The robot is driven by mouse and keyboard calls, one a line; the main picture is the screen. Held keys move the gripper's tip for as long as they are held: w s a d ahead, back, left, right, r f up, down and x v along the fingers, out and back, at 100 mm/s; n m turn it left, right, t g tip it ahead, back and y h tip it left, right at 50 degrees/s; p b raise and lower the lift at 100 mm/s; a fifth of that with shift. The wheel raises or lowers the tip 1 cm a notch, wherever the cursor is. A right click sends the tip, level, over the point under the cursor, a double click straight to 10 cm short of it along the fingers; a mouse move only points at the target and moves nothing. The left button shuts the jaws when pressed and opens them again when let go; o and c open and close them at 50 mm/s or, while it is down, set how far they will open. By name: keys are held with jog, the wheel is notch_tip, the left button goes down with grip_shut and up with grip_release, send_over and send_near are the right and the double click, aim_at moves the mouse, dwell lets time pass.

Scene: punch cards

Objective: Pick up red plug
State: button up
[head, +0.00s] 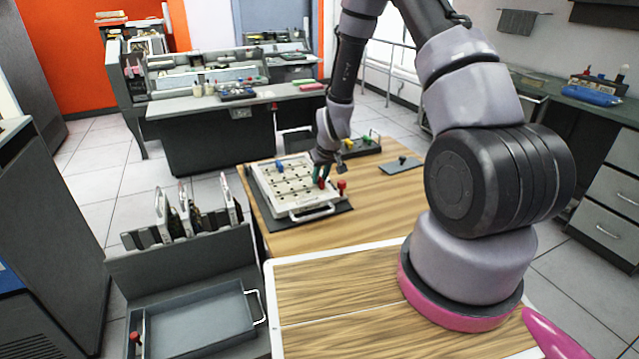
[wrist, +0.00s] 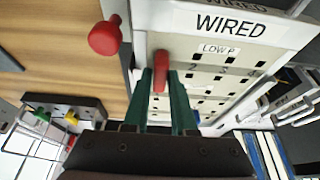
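A red plug (wrist: 160,72) stands at the edge of the white "WIRED" board (wrist: 205,26), between the two green fingers of my gripper (wrist: 161,76). The fingers lie against both its sides, with no clear gap. In the head view my gripper (head: 321,174) points down at the right side of the white panel (head: 310,207) on the wooden table. I cannot tell whether the plug is seated in a hole or lifted. A second red knob (wrist: 105,38) stands apart, left of the fingers; it also shows in the head view (head: 341,186).
A blue plug (head: 279,165) sits on the panel's far part. A dark box with yellow and green knobs (head: 362,147) and a small dark plate (head: 402,164) lie beyond and to the right. A grey tray (head: 195,318) is at the lower left.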

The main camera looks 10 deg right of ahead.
aim_at(320, 179)
grip_shut()
jog(key=shift+r, duration=0.1)
notch_tip(320, 179, up, 15)
dwell(1.1)
